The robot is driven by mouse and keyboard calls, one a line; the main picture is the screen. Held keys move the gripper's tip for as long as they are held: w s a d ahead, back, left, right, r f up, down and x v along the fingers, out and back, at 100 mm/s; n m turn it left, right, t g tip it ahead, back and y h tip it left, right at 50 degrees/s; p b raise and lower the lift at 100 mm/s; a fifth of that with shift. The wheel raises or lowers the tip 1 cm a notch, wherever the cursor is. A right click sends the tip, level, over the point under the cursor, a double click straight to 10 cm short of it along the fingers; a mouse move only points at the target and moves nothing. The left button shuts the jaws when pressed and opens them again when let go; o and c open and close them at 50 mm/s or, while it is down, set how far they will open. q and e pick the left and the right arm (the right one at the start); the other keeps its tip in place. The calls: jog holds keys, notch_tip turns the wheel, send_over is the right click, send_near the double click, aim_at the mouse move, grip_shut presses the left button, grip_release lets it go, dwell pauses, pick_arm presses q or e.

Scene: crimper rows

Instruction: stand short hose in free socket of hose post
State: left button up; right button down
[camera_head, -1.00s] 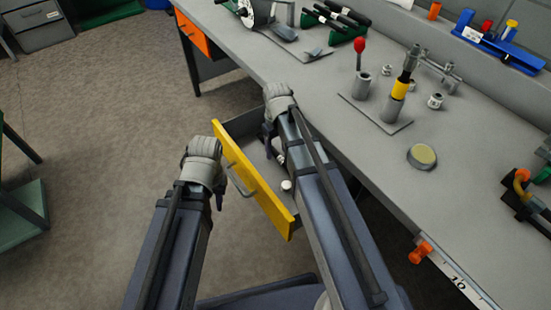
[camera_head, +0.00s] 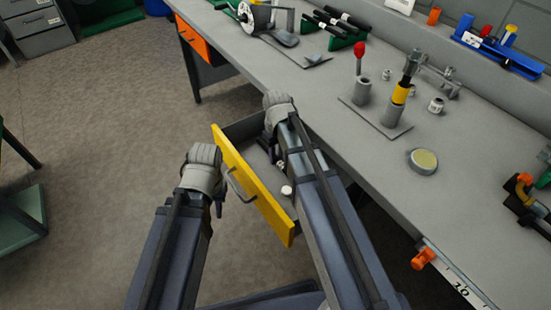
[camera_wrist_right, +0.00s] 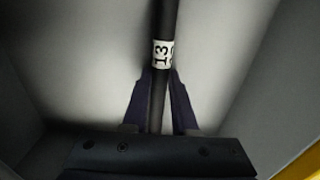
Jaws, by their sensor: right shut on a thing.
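The short hose (camera_wrist_right: 167,20) is a black rod with a white label reading 13, seen in the right wrist view. My right gripper (camera_wrist_right: 160,85) is shut on it just below the label, inside the open drawer; the head view hides its fingers behind the arm. The hose post (camera_head: 385,128) is a grey plate on the bench with two upright sockets. The nearer socket (camera_head: 391,112) holds a yellow-and-black hose (camera_head: 402,88) with a metal end. The other socket (camera_head: 362,93) has a red-topped rod at it; in or behind, I cannot tell. My left gripper (camera_head: 219,207) hangs left of the drawer, its fingers mostly hidden.
The drawer (camera_head: 248,188) has a yellow front and stands pulled out below the bench edge. A small white cylinder (camera_head: 286,190) lies in it. A round tin (camera_head: 423,161), metal fittings (camera_head: 436,104) and a blue rack (camera_head: 497,45) are on the bench. Bench around the tin is clear.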

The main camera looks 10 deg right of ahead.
aim_at(277, 158)
jog(key=shift+r, duration=0.1)
dwell(0.4)
notch_tip(277, 158, up, 10)
jog(key=p, duration=1)
